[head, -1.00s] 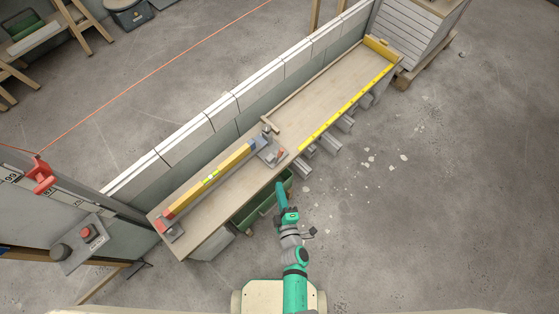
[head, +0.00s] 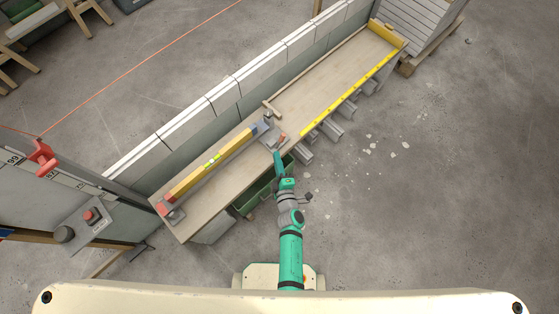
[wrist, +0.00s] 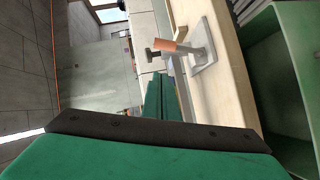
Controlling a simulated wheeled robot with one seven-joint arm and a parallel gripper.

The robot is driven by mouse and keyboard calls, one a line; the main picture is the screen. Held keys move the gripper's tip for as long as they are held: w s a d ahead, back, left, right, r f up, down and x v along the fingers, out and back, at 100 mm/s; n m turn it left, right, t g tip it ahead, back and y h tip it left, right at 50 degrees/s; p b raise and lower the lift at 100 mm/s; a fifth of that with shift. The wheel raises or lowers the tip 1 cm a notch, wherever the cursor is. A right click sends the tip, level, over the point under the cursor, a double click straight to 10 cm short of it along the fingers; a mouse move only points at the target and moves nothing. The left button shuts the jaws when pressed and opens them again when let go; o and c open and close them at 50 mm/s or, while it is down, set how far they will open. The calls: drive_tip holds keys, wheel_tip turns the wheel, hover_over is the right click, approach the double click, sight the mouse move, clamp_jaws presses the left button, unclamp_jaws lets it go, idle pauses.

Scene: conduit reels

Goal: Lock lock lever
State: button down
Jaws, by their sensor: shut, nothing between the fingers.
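The lock lever (wrist: 172,46) shows in the wrist view as a short orange grip on a grey arm, set on a grey bracket plate (wrist: 207,40) on the wooden bench. In the head view the lever (head: 281,137) is a small orange spot at the right end of the yellow spirit level. My gripper (head: 277,155) is at the bench's front edge, just on the near side of the bracket. In the wrist view its green fingers (wrist: 160,98) are shut and empty, pointing towards the lever. Whether they touch it I cannot tell.
The yellow level (head: 212,161) lies along the bench (head: 205,195) before a block wall (head: 224,95). A green bin (head: 252,198) sits under the front edge. Grey pipe ends (head: 329,129) stick out to the right. The floor at right is open.

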sight(280, 141)
drive_tip(key=w+d+f, duration=0.1)
drive_tip(key=w, duration=0.5)
drive_tip(key=shift+w+d+f, duration=0.15)
drive_tip(key=shift+w+f, duration=0.2)
drive_tip(key=shift+f, duration=0.05)
drive_tip(key=shift+w, duration=0.15)
